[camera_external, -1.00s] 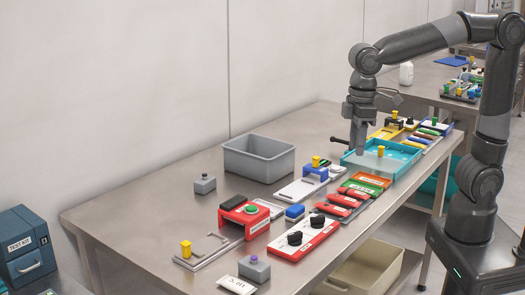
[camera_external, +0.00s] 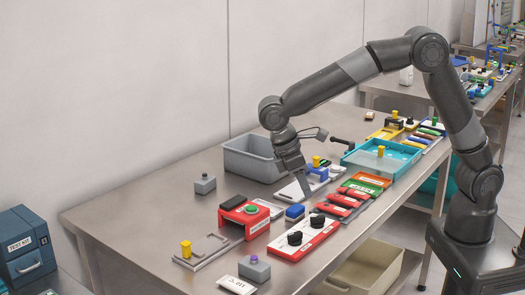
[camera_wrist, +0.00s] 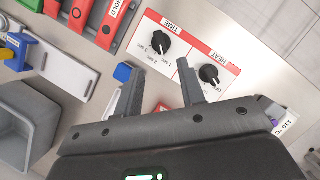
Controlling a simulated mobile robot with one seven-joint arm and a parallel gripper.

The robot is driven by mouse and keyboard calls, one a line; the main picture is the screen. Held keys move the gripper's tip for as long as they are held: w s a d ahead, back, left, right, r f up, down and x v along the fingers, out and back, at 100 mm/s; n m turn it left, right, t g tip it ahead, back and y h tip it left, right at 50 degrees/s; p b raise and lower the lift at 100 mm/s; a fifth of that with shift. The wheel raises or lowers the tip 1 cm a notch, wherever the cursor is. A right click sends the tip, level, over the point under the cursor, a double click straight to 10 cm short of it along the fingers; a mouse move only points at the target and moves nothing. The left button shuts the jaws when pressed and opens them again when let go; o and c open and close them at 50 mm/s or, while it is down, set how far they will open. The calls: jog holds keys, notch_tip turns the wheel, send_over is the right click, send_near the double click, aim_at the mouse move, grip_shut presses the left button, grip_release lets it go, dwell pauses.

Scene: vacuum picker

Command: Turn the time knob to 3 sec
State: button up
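The red and white knob panel (camera_external: 303,240) lies on the table and carries two black knobs. In the wrist view the time knob (camera_wrist: 160,42) is on the panel half labelled TIME, and the heat knob (camera_wrist: 208,75) is on the half labelled HEAT.
A blue block (camera_external: 295,212) and a red stand with a green button (camera_external: 245,214) are beside the panel. Red slabs (camera_external: 342,204) lie at its far end. A grey bin (camera_external: 258,157) and a teal tray (camera_external: 382,158) stand farther back.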

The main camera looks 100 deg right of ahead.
aim_at(318, 216)
jog(key=x, duration=0.9)
jog(key=shift+f, duration=0.15)
grip_shut()
